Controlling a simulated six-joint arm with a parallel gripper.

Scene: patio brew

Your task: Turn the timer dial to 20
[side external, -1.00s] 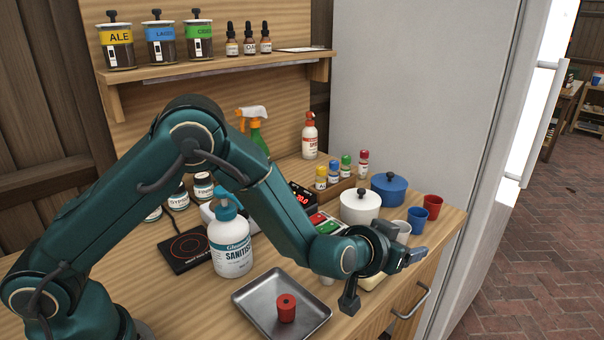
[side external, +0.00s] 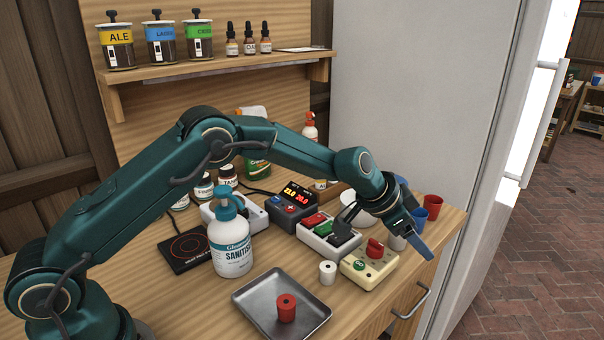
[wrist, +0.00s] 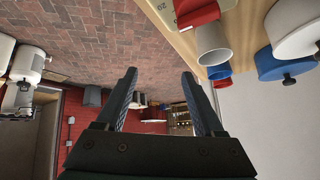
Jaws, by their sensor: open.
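The timer is a cream box (side external: 364,276) near the counter's front right, with a green button (side external: 359,265) and a red dial (side external: 375,248) on top. The dial's setting cannot be read. In the wrist view, the red dial (wrist: 198,13) shows at the top edge on a partly cut-off cream face. My gripper (side external: 420,246) is above and to the right of the timer in the side view, tilted toward the counter's front edge and apart from the dial. Its two fingers (wrist: 159,78) are open and empty in the wrist view, facing the brick floor and room.
A grey cup (wrist: 213,45), a blue cup (wrist: 219,71) and a red cup (side external: 433,206) stand close to the gripper. A switch box (side external: 325,238) sits left of the timer, with a white cylinder (side external: 327,272) and a metal tray (side external: 250,297) in front.

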